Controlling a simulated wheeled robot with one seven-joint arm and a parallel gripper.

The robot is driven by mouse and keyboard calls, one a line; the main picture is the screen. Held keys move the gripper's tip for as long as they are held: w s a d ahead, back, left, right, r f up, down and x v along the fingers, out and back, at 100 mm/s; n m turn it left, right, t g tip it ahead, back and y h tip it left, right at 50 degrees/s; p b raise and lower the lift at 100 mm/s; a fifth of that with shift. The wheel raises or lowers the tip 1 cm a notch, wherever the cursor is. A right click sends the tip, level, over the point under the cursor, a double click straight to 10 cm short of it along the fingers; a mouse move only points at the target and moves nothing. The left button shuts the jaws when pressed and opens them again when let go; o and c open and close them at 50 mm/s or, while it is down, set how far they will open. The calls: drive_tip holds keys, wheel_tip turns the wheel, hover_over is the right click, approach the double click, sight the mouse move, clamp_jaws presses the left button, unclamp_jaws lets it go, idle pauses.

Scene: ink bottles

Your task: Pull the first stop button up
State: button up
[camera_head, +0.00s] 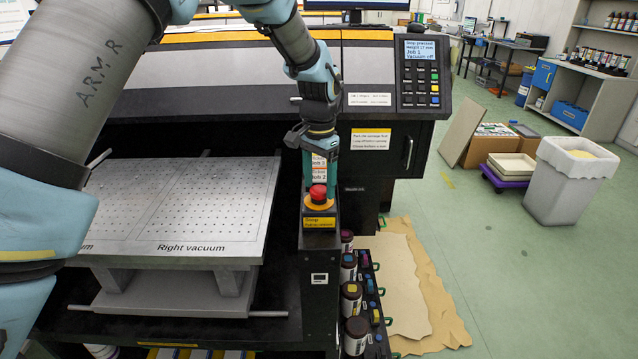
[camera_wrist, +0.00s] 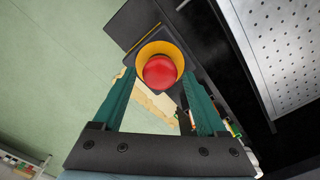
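The red stop button (camera_head: 318,192) sits in a yellow collar on top of a dark post, above a yellow "Stop" label (camera_head: 319,222). It also shows in the wrist view (camera_wrist: 160,71), between the two finger ends. My gripper (camera_head: 321,184) points down over the button, with green fingers on either side. In the wrist view my gripper (camera_wrist: 158,76) is open, with its fingers apart near the yellow collar's edges. I cannot tell whether either finger touches the button. The control panel screen (camera_head: 420,50) reads "Stop pressed", "Job 1" and "Vacuum off".
The perforated vacuum table (camera_head: 185,205) lies left of the post. Several dark ink bottles (camera_head: 352,295) stand at the post's right foot, beside brown cardboard (camera_head: 405,280) on the floor. A white bin (camera_head: 570,180) stands farther right. Green floor between is clear.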

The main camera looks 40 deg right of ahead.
sight(319, 189)
drive_tip(key=shift+o, duration=0.6)
wheel_tip(319, 189, up, 11)
drive_tip(key=b, duration=0.3)
drive_tip(key=shift+f, duration=0.15)
